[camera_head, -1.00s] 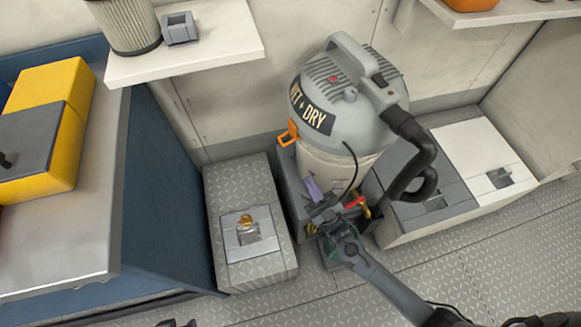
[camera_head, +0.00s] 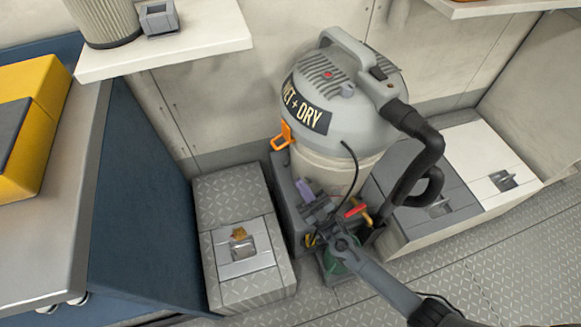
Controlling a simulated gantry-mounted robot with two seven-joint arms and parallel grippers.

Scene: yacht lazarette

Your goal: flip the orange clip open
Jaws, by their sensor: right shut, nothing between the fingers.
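The orange clip (camera_head: 284,136) is on the left side of the grey wet and dry vacuum (camera_head: 340,100), where the grey lid meets the pale drum. It stands out from the drum; I cannot tell its latch state from this view. My right gripper (camera_head: 312,198) is in front of the vacuum's lower part, below and a little right of the clip, and apart from it. It is shut with nothing in it. Dark parts around it partly hide its fingers. My left gripper is out of view.
A grey tread-plate box (camera_head: 230,195) with a latch stands left of the vacuum. A black hose (camera_head: 428,150) hangs on the right, near my right arm. A red-handled valve (camera_head: 356,210) is close beside my right gripper. A white shelf (camera_head: 205,40) juts out at upper left.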

